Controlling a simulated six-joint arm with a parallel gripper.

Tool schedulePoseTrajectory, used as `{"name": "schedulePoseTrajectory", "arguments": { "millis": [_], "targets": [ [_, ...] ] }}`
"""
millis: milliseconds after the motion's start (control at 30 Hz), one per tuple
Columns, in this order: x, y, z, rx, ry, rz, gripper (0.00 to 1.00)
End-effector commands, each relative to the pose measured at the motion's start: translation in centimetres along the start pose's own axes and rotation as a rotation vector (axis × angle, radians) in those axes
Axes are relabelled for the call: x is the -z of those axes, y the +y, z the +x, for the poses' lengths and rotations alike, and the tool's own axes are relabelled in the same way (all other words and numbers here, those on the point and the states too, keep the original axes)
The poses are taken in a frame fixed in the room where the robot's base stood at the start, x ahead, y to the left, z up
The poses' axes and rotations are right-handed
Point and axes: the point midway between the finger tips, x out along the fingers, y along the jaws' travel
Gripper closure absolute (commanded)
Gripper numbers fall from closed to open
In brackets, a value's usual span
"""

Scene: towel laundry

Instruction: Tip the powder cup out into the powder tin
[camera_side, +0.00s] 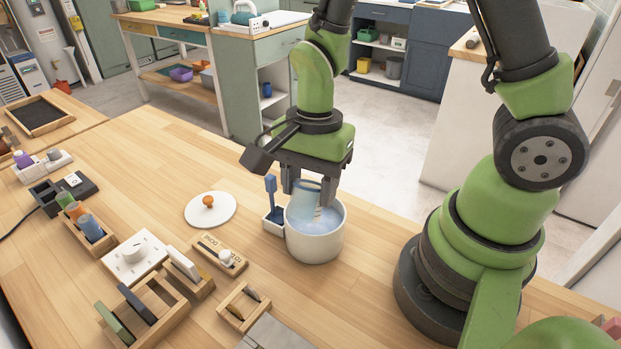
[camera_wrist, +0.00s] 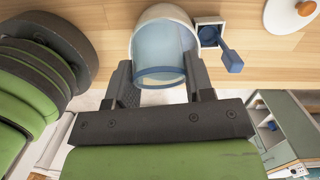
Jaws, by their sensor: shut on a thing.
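A clear cup with a blue rim (camera_wrist: 160,76) is between the two fingers of my gripper (camera_wrist: 160,92). In the side view my gripper (camera_side: 317,190) points down, shut on this cup, over the mouth of a round white tin (camera_side: 316,249). The cup (camera_side: 305,200) reaches down into the tin's opening, its blue rim uppermost near my fingers. The tin stands upright on the table, with pale blue showing inside. Whether that is powder or seen through the cup, I cannot tell. In the wrist view the tin's white wall (camera_wrist: 163,11) curves around the cup's far end.
A small white holder with a blue scoop (camera_side: 271,196) stands against the tin's left side. A white lid with an orange knob (camera_side: 210,210) lies further left. Racks with coloured bottles (camera_side: 91,228), a white dial box (camera_side: 134,255) and wooden holders fill the left front.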

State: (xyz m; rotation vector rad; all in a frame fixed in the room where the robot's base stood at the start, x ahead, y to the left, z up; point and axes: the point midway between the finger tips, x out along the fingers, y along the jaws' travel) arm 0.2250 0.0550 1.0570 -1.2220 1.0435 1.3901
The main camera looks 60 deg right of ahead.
Motion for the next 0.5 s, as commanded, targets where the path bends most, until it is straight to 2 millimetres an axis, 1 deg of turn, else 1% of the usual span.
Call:
{"name": "schedulePoseTrajectory", "arguments": {
  "millis": [500],
  "targets": [
    [-0.37,0.00,0.66,-0.004,0.274,-0.004,0.75]
  ]
}}
